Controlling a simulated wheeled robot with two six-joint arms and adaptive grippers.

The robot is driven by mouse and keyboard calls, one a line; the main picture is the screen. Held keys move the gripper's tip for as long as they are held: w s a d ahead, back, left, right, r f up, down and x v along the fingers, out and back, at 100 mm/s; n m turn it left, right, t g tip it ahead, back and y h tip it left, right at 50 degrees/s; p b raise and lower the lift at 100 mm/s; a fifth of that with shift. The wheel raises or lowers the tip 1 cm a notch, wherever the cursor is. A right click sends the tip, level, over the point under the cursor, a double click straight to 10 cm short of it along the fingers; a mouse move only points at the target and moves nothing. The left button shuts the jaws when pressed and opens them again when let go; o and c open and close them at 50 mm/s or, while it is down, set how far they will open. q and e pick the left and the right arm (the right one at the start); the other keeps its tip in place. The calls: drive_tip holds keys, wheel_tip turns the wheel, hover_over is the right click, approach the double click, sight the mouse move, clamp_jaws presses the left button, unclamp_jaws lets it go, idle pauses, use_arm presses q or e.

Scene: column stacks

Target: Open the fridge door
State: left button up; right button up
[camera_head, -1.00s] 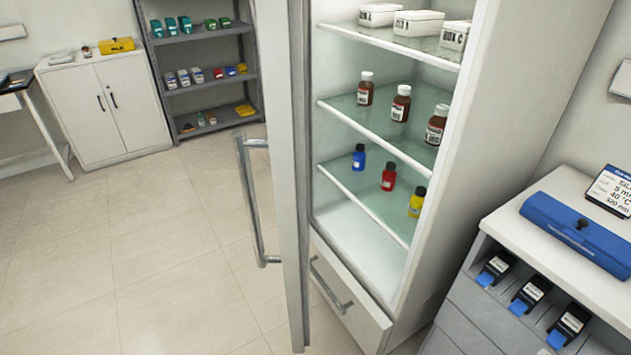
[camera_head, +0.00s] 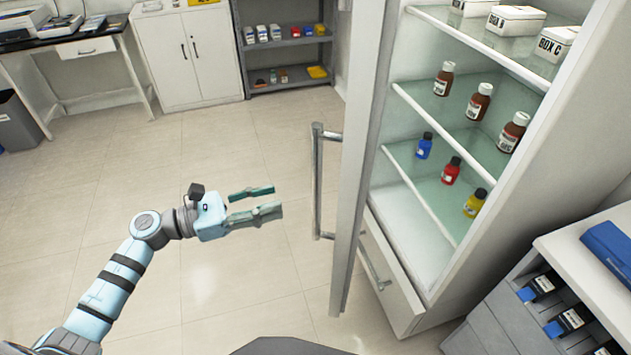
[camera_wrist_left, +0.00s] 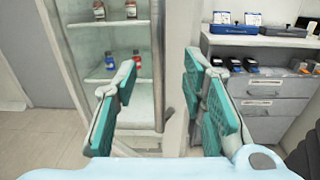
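The white fridge (camera_head: 545,150) stands at the right in the head view. Its door (camera_head: 361,120) is swung open and seen nearly edge-on, with the shelves exposed. A metal bar handle (camera_head: 317,185) is on the door's left side. My left gripper (camera_head: 277,200) is open and empty, left of the handle and apart from it in the picture. Its two teal fingers also show spread in the left wrist view (camera_wrist_left: 160,75), with the fridge interior behind them. My right gripper is not in view.
Boxes and bottles, such as a red bottle (camera_head: 451,171), stand on the fridge shelves. A drawer (camera_head: 390,275) is below. A grey drawer cabinet (camera_wrist_left: 265,115) stands right of the fridge. The floor (camera_head: 245,290) around my left arm is clear.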

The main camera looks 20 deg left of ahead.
sight(317, 187)
use_arm(q)
drive_tip(key=p+x, duration=0.1)
drive_tip(key=x, duration=1)
drive_tip(key=shift+w+p, duration=0.1)
drive_tip(key=shift+p, duration=0.3)
drive_tip(key=shift+f, duration=0.1)
clamp_jaws()
